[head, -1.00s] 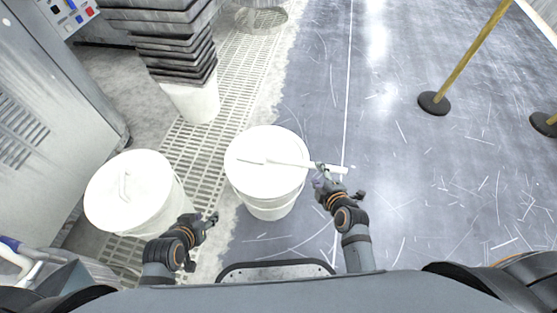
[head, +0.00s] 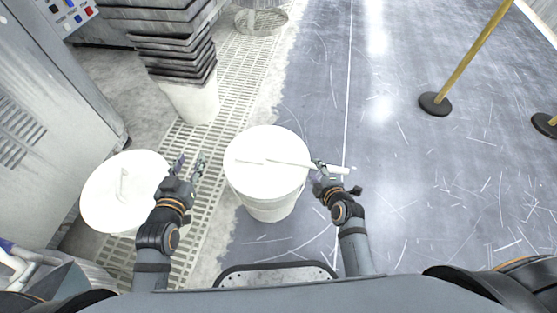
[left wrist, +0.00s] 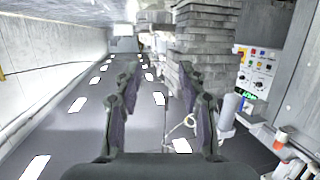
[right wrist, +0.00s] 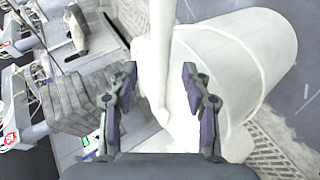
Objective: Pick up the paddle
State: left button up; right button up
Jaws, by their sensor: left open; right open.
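The white paddle (head: 290,163) lies across the lid of the middle white bucket (head: 266,205), its handle sticking out past the rim to the right. My right gripper (head: 322,168) is open at the handle, just right of the rim. In the right wrist view, the pale shaft of the paddle (right wrist: 158,70) shows between the open fingers, with a gap on both sides; whether they touch it I cannot tell. My left gripper (head: 188,163) is open and empty, raised between the left bucket's lid and the middle bucket.
A second white bucket with a handled lid (head: 115,195) stands at the left. A stack of grey trays (head: 180,45) stands behind, beside a floor grating (head: 245,75). A yellow post on a black base (head: 434,104) stands at the right.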

aim_at(312, 167)
jog(key=b+x, duration=0.1)
jog(key=x, duration=0.2)
jog(key=shift+s, duration=0.1)
pick_arm(q)
notch_tip(312, 167, up, 14)
jog(key=w+t, duration=0.1)
jog(key=t, duration=0.5)
jog(key=shift+w, duration=0.4)
jog(key=shift+a, duration=0.1)
pick_arm(e)
jog(key=shift+c, duration=0.3)
grip_shut()
